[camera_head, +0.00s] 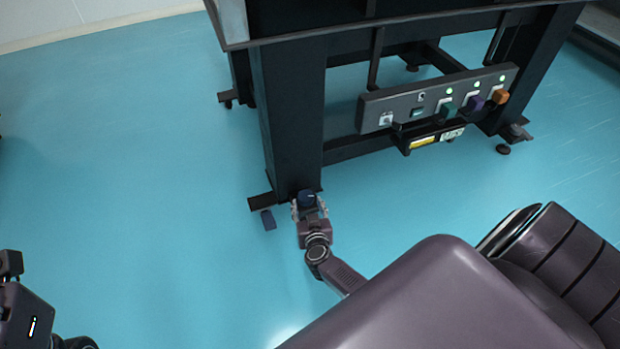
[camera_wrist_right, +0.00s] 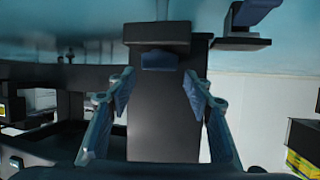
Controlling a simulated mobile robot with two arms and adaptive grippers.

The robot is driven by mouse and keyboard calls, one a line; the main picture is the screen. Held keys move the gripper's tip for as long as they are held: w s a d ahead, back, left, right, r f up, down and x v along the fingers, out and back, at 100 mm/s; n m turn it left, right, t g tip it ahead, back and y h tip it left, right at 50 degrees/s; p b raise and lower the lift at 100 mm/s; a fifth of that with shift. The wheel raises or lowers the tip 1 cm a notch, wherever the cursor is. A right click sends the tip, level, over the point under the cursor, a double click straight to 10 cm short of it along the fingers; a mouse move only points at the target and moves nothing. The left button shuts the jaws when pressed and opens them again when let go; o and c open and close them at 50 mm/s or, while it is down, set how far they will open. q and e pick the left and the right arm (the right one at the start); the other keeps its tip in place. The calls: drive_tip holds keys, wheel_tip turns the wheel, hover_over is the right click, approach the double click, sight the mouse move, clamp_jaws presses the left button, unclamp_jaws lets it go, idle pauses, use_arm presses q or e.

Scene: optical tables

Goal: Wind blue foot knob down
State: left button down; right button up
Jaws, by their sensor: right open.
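The dark blue knob (camera_head: 308,198) sits low at the front of the near table leg (camera_head: 293,130), close to the floor. My right gripper (camera_head: 310,210) is open, with its fingers to either side of the knob in the head view. In the right wrist view the blue knob (camera_wrist_right: 160,61) shows between and beyond the spread fingers (camera_wrist_right: 160,92), with a gap on each side. I cannot tell how deep it lies between them. Part of my left arm and gripper (camera_head: 10,265) shows at the lower left edge; its jaws are unclear.
A blue foot piece (camera_head: 268,219) is at the left end of the leg's crossbar, also in the wrist view (camera_wrist_right: 258,12). A control panel (camera_head: 440,97) with green, purple and orange parts hangs on the table frame at right. The floor (camera_head: 150,180) at left is clear.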

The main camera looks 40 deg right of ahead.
drive_tip(key=v, duration=0.6)
idle(0.5)
